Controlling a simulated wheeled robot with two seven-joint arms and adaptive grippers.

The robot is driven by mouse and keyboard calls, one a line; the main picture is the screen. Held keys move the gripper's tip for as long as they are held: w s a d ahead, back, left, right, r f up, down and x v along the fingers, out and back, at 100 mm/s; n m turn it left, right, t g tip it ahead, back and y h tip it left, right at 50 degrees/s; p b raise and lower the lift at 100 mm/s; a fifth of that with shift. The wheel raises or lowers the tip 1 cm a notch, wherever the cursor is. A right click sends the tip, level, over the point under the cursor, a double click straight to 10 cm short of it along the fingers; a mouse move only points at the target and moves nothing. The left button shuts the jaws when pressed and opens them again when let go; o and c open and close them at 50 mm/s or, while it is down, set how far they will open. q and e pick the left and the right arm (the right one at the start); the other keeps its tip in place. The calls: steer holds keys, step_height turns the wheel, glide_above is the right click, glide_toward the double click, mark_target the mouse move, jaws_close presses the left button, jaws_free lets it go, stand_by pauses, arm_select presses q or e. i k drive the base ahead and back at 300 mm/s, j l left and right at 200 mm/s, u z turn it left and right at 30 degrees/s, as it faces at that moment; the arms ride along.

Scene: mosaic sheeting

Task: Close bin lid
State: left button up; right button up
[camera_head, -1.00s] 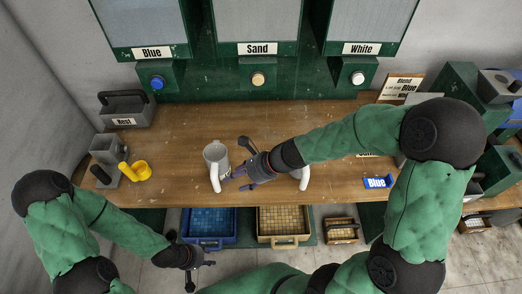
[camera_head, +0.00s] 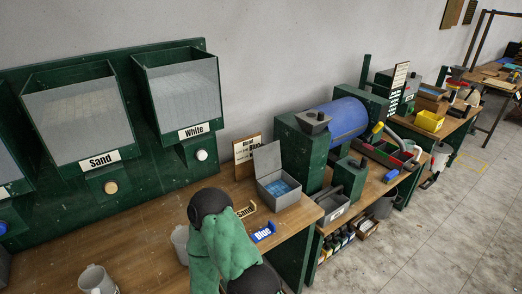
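A grey bin (camera_head: 283,195) stands on the right end of the wooden bench, with bluish contents inside. Its grey lid (camera_head: 267,159) is open, standing up at the bin's left rear side. My green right arm shows at the bottom centre, in front of the bin and to its left. My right gripper is not in view, and neither is my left arm or gripper. Nothing of mine is seen touching the lid.
A Blue label (camera_head: 263,232) and a Sand label (camera_head: 245,212) lie before the bin. Two light mugs (camera_head: 97,280) (camera_head: 180,243) stand on the bench (camera_head: 150,225). A sign (camera_head: 247,155) stands behind. A blue drum (camera_head: 338,121) lies beyond, on the right.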

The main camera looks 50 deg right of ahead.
mark_target(266, 158)
steer(key=i+z, duration=0.15)
steer(key=z, duration=0.3)
steer(key=i+j+z, duration=0.1)
steer(key=z, duration=0.35)
steer(key=i, duration=0.1)
